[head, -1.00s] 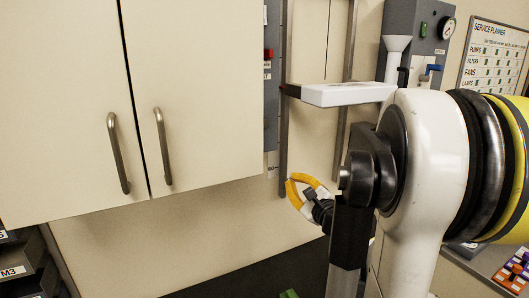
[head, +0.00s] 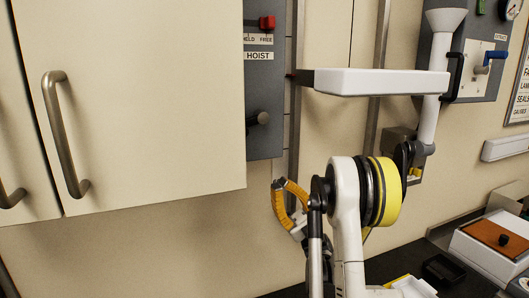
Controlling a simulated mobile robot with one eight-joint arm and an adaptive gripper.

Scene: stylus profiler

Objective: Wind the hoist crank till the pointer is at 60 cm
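The grey hoist panel (head: 265,90) is on the wall right of the cupboard, labelled HOIST. A dark knob-like handle (head: 260,118), apparently part of the crank, sticks out low on it; the rest of the crank is hidden or unclear. The white hoist platform (head: 382,82) stands out from vertical rails. A small red mark (head: 291,75), perhaps the pointer, is at its left end. Scale figures are too small or hidden to read. My gripper (head: 280,184), with orange-yellow fingers, is below the panel, apart from the handle. Nothing is visibly held; its opening is unclear.
A red lever (head: 267,22) sits above the HOIST label, by the word FREE. The cupboard (head: 150,100) projects left of the panel, close to the handle. A second grey panel (head: 480,60) with a blue-handled lever is at right. Bare wall lies below the cupboard.

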